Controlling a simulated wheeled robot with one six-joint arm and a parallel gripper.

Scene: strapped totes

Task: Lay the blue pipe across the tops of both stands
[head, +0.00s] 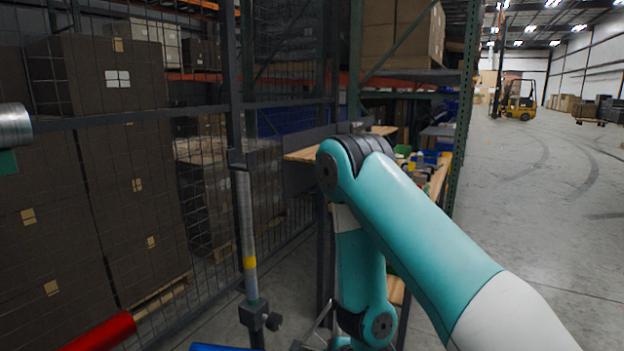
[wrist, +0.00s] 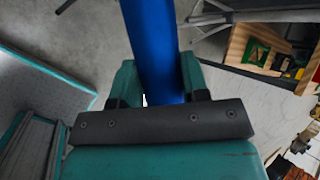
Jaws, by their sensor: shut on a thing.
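The blue pipe (wrist: 152,40) runs up through the middle of the wrist view, between the two teal fingers of my gripper (wrist: 158,80), which is shut on it. A blue piece of it (head: 220,347) shows at the bottom edge of the head view. A grey upright post (head: 246,220) with a yellow band, a dark head and a clamp knob low down stands left of my arm in the head view; it looks like one stand. I cannot make out a second stand for certain. My gripper is not clearly visible in the head view.
A red cylinder (head: 100,333) lies at the lower left. A grey metal cylinder end (head: 14,126) juts in at the left edge. Mesh fencing and stacked dark boxes (head: 100,180) fill the left. A workbench (head: 436,180) with parts stands behind my arm. Open floor (head: 550,200) is at the right.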

